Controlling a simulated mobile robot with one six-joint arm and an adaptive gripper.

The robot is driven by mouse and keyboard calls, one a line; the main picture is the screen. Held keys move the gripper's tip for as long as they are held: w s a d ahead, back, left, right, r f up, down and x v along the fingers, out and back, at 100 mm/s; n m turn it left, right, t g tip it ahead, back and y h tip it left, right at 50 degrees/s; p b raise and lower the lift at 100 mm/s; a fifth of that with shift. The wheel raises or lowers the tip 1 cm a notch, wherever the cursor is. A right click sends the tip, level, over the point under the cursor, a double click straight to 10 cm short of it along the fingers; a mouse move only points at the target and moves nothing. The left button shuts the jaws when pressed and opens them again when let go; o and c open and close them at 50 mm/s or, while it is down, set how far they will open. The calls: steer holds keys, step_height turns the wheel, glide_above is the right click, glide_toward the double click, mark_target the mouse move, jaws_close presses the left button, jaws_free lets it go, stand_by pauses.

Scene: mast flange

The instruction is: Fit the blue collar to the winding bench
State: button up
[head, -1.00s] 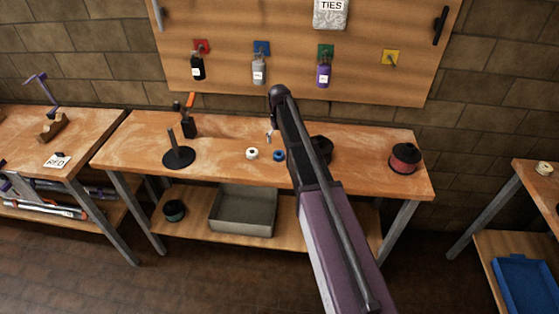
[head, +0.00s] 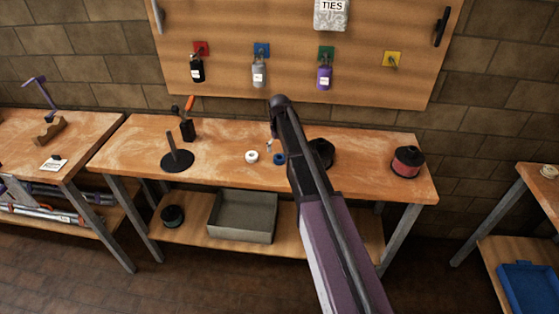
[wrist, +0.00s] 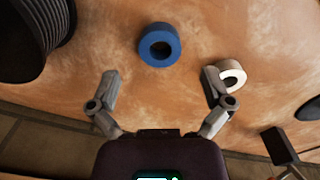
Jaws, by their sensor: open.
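The blue collar (head: 279,158) lies flat on the middle wooden bench (head: 215,174), just right of a white collar (head: 251,156). In the wrist view the blue collar (wrist: 145,45) shows its hole, ahead of and between my fingertips. My gripper (wrist: 160,76) is open and empty, with the collar apart from both fingers. Its right finger overlaps the near edge of the white collar (wrist: 239,72) in the picture; I cannot tell if they touch. In the head view my gripper is mostly hidden by my arm. An upright dark post on a round base (head: 177,161) stands at the bench's left.
A black spool (head: 321,153) stands right of the blue collar, partly behind my arm; a red spool (head: 407,161) stands at the right end. A dark block (head: 188,130) is at the back left. A grey bin (head: 242,216) is on the shelf below.

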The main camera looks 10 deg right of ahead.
mark_target(279, 157)
steer(key=shift+w+f+b, duration=0.15)
steer(key=shift+f+b, duration=2.4)
steer(key=shift+f, duration=0.05)
steer(key=c, duration=1.2)
